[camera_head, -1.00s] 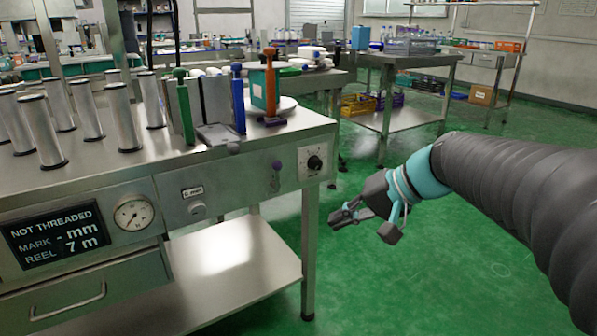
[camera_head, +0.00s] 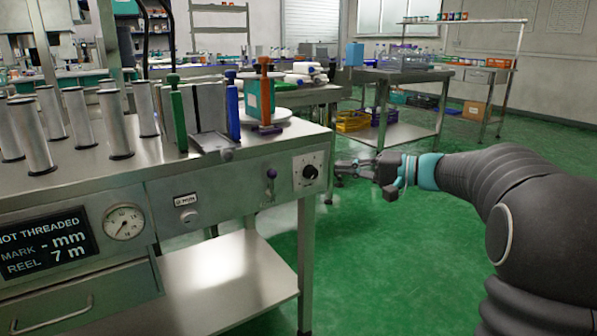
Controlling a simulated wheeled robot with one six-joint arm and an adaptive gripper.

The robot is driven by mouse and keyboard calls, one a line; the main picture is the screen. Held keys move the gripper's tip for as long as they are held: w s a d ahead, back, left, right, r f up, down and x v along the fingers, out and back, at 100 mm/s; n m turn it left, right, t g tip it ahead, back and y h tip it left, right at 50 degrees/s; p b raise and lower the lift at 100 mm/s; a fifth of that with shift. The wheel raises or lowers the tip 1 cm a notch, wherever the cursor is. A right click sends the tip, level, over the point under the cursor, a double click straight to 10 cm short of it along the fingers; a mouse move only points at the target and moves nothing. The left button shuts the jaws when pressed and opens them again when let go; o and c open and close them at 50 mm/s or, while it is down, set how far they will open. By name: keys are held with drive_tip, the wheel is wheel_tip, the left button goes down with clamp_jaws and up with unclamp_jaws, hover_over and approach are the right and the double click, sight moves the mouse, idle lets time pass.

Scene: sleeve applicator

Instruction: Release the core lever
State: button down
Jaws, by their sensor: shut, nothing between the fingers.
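The steel bench machine has a small lever with a purple knob (camera_head: 271,174) on its front panel, left of a black dial (camera_head: 310,172). A green-handled lever (camera_head: 176,112), a blue-handled lever (camera_head: 233,106) and an orange-handled lever (camera_head: 264,92) stand upright on top. I cannot read a label telling which is the core lever. My gripper (camera_head: 342,168) is shut and empty, just right of the dial and panel edge in the picture, apart from the levers. Its fingers point left.
Several steel cylinders (camera_head: 115,125) stand on the bench top at left. A display (camera_head: 45,245) reads NOT THREADED, beside a round gauge (camera_head: 123,222). A lower shelf (camera_head: 220,280) juts out below. Green floor (camera_head: 400,270) is open at right.

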sight(272, 184)
drive_tip(key=shift+s+a+f+x, duration=0.15)
drive_tip(key=shift+s+x, duration=0.3)
drive_tip(key=shift+x, duration=1.7)
drive_tip(key=shift+s+a+x, duration=0.2)
drive_tip(key=shift+s+x, duration=0.25)
drive_tip(key=shift+x, duration=1.65)
drive_tip(key=shift+s+a+f+x, duration=0.15)
drive_tip(key=shift+s+x, duration=0.3)
drive_tip(key=shift+x, duration=1.7)
drive_tip(key=shift+r, duration=0.1)
drive_tip(key=shift+b, duration=0.3)
